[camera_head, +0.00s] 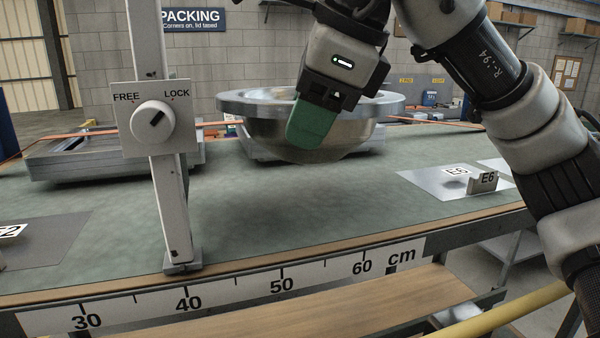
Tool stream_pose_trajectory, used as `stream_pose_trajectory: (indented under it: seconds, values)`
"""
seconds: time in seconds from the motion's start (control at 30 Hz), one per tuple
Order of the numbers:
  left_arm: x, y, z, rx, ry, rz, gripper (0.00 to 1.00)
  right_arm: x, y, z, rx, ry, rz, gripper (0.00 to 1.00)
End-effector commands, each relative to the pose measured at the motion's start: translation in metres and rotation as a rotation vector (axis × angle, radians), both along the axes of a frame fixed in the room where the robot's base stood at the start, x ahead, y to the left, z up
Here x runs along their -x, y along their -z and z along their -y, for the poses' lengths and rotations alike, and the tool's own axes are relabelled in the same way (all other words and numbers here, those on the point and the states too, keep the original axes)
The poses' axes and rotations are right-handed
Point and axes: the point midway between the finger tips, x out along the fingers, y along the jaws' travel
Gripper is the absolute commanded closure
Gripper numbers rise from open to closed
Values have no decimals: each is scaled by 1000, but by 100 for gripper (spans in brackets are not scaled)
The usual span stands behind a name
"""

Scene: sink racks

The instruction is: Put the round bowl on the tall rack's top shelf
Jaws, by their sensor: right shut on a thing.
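The round bowl (262,128) is shiny metal with a wide flat rim. It is upright at the middle of the view, over the green bench top. My right gripper (314,122) comes down from above and is shut on the bowl's near side, with one green finger in front of its wall. The other finger is hidden. A low grey metal piece (232,148) shows behind and below the bowl; I cannot tell whether they touch. No tall rack with a top shelf can be made out clearly. My left gripper is out of view.
A pale upright post (172,210) with a FREE/LOCK knob stands at the bench's front edge, left of the bowl. A low grey metal frame (75,165) lies at the left. A small E6 block (483,183) is at the right. The front middle of the bench is clear.

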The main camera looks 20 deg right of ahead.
Motion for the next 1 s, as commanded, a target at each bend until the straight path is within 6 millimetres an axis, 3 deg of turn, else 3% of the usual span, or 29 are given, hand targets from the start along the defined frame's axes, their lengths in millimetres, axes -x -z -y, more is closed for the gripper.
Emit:
stream_pose_trajectory:
  seconds: [0.27,0.5,0.77,0.8,0.93,1.0]
  values:
    - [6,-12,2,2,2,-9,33,-1,32,1,1,2,1,100]
    - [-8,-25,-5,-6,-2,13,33,-1,64,0,0,2,2,100]
    - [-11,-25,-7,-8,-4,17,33,0,72,0,-1,1,2,100]
    - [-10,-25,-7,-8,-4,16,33,0,73,0,1,2,-3,59]
    - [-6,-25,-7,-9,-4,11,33,0,73,0,1,1,-2,39]
    - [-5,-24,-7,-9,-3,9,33,0,72,0,0,1,-1,37]
